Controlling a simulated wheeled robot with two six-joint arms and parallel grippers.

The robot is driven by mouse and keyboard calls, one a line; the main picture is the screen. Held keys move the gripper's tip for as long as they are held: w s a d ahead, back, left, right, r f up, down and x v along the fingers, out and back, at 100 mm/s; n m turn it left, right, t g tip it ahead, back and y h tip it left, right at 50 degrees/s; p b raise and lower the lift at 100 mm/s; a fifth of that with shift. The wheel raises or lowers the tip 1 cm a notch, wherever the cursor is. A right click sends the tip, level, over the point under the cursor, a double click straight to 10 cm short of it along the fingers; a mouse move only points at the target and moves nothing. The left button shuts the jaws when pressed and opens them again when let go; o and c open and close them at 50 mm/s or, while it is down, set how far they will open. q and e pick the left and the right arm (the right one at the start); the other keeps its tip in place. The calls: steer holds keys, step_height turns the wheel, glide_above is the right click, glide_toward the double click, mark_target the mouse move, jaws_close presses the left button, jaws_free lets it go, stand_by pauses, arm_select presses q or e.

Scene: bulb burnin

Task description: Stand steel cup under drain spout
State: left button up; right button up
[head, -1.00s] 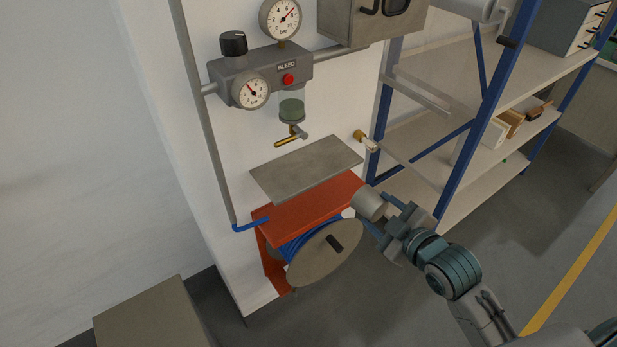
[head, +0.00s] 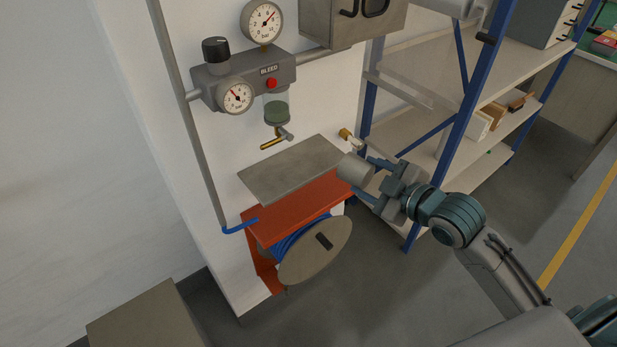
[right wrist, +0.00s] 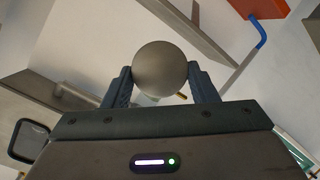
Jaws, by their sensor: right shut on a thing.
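The steel cup (head: 354,170) is a plain grey cylinder in the head view, at the right end of the grey shelf plate (head: 290,168). My right gripper (head: 364,178) is shut on it, one finger on each side. In the right wrist view the cup (right wrist: 160,68) shows as a round grey end between the two fingertips (right wrist: 160,75). The drain spout (head: 272,143) is a small brass pipe below the filter bowl (head: 277,108), above the plate and left of the cup. Whether the cup touches the plate cannot be told. My left gripper is not in view.
An orange hose reel bracket (head: 290,215) with a reel (head: 317,252) sits below the plate. A brass fitting (head: 347,136) juts from the wall just behind the cup. A blue-framed rack (head: 462,110) stands to the right. The plate's top looks bare.

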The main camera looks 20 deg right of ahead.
steer(key=w+a+f+p, duration=0.1)
steer(key=w+a, duration=0.1)
steer(key=a, duration=0.1)
steer(key=w+a+f+p, duration=0.1)
steer(key=w+a+f, duration=0.1)
steer(key=w+a, duration=0.1)
steer(key=w+a+f+p, duration=0.1)
steer(key=w+a, duration=0.2)
steer(key=a, duration=0.1)
steer(key=shift+w+a+f, duration=0.1)
steer(key=shift+f, duration=0.3)
stand_by(0.4)
steer(key=o, duration=1)
steer(key=shift+f, duration=0.1)
steer(key=shift+c, duration=0.2)
